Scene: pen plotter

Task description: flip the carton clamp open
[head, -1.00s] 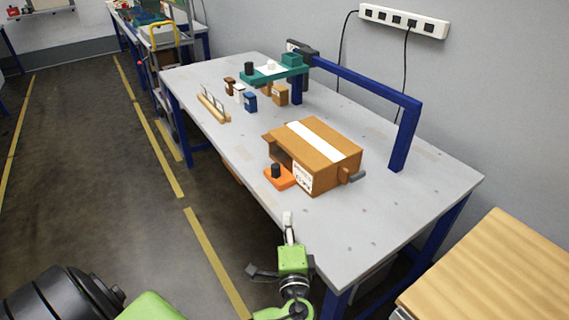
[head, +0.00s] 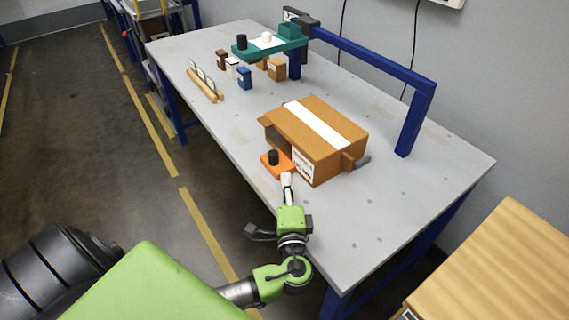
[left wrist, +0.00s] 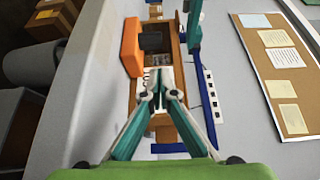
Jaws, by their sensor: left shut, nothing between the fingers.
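The brown carton (head: 322,134) sits near the table's front edge, with a white strip along its top and a printed label on its near side. An orange block with a black knob (head: 272,158), which looks like the carton clamp, stands at its left front corner. In the left wrist view the orange block (left wrist: 131,48) is up and left of the fingertips, beside the carton. My left gripper (head: 287,178) is shut and empty, its tips just in front of the block and the label. I cannot tell whether it touches either. My right gripper is out of view.
A grey table (head: 385,215) carries everything, with free room right of the carton. A blue frame (head: 417,120) rises behind it. A teal stand (head: 270,46), small boxes (head: 245,77) and a wooden rack (head: 205,87) stand farther back. A wooden surface (head: 500,265) is at lower right.

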